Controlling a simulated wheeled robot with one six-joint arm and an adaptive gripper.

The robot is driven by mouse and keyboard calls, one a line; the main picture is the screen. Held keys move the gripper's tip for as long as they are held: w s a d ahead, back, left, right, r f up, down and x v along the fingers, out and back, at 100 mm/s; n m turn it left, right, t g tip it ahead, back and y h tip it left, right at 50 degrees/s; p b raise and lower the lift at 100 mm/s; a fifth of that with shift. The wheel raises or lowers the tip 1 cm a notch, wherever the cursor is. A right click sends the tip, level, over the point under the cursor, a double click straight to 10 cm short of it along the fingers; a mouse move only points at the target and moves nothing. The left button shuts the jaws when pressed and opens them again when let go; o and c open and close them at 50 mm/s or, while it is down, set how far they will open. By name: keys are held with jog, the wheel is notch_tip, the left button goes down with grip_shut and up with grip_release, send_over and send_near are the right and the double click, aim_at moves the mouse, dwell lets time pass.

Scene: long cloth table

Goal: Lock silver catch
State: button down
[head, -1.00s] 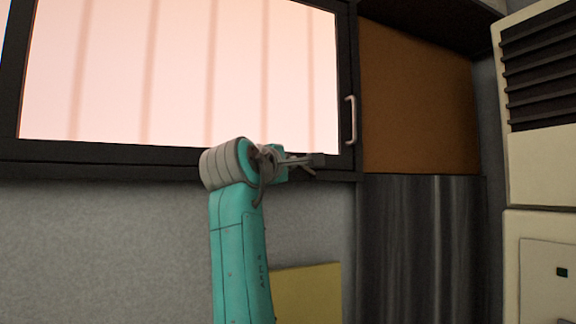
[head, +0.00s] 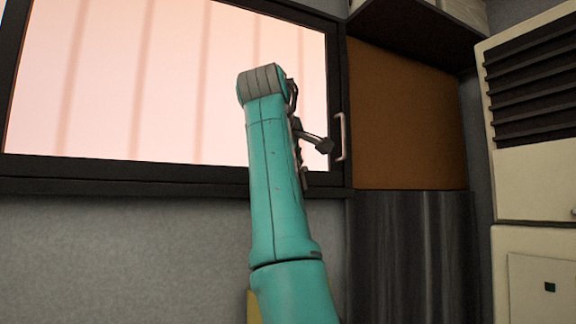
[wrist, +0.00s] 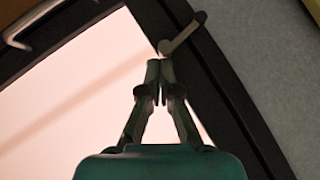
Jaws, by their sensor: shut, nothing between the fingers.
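The silver catch (wrist: 183,34) is a small grey lever on the dark window frame. In the head view my gripper (head: 325,145) is near the window's lower right corner. The catch is too small and too close to my arm to make out surely there.
A pale bar handle (head: 341,137) is on the window's right frame; it also shows in the wrist view (wrist: 40,22). An orange-brown panel (head: 405,115) is right of the window. A cream cabinet with dark slats (head: 535,85) stands farther right.

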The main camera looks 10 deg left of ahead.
jog(key=shift+w+d+r, duration=0.2)
jog(key=shift+w+d, duration=0.15)
jog(key=shift+d, duration=0.05)
jog(key=shift+r, duration=0.1)
